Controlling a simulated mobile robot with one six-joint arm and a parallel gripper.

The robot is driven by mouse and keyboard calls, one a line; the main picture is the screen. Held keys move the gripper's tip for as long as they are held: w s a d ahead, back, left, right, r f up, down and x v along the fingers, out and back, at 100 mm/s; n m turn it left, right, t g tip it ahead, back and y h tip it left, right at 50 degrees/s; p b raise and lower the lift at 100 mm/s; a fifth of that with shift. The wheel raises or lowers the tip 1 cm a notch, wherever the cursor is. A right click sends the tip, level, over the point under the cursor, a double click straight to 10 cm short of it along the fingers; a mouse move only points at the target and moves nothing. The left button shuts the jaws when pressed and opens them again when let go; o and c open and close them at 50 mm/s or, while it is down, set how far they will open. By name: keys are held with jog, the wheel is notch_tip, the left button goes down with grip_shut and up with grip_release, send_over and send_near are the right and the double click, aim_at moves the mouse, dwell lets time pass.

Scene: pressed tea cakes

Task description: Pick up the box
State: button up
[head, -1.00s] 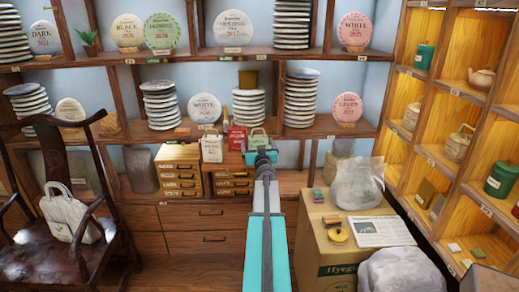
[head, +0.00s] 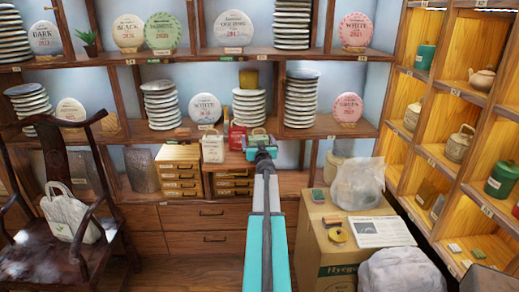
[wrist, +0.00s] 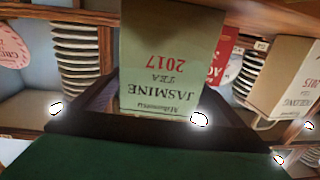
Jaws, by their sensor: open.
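A pale green box (wrist: 170,60) labelled "Jasmine Tea 2017" fills the middle of the wrist view, where its print appears upside down. My gripper is open, right in front of the box. Its dark jaw parts show around the near end of the box in the wrist view; I cannot tell whether they touch it.
A red box (head: 237,138) and a white box (head: 212,148) stand close left of the green box. Plate stacks (head: 249,107) stand behind. A carton (head: 335,262) with a plastic bag (head: 357,184) is at the right; a chair (head: 70,190) is at the left.

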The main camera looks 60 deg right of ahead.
jog(key=shift+x, duration=1.25)
jog(key=c, duration=1.2)
jog(key=shift+r, duration=0.15)
jog(key=s+a+r+p, duration=0.1)
jog(key=s+a+r, duration=0.1)
jog(key=a, duration=0.5)
jog(key=s+a+r+p, duration=0.2)
jog(key=s+a, duration=0.2)
jog(key=a, duration=0.4)
jog(key=shift+r, duration=0.4)
